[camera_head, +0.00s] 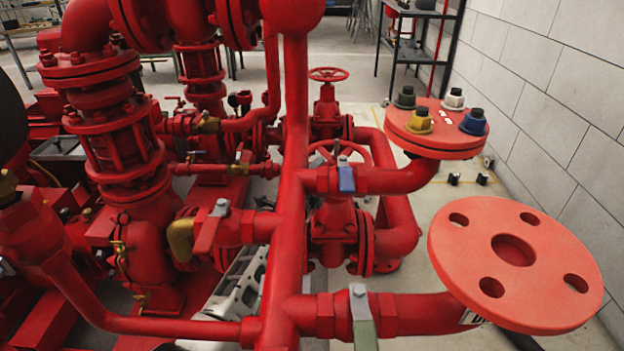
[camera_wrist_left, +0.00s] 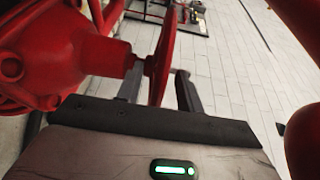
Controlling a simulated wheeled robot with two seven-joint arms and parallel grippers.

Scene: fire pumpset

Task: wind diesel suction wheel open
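In the left wrist view a red handwheel (camera_wrist_left: 161,60) shows nearly edge-on, its short stem joined to a red valve body (camera_wrist_left: 62,55). My left gripper (camera_wrist_left: 160,90) is open, its two dark fingers on either side of the wheel. A gap shows between the wheel and the right-hand finger; contact on the other side is unclear. In the head view a red handwheel (camera_head: 328,74) tops the farther valve, and another handwheel (camera_head: 338,148) sits nearer, partly behind the pipework. I cannot tell from the views which one is at the gripper. Neither gripper shows in the head view.
A thick red vertical pipe (camera_head: 289,200) stands in front of the valves. A large flange (camera_head: 515,262) and a flange with coloured caps (camera_head: 435,135) jut out at right. Lever valves (camera_head: 358,305) sit on the side pipes. Open floor lies near the block wall (camera_head: 550,90).

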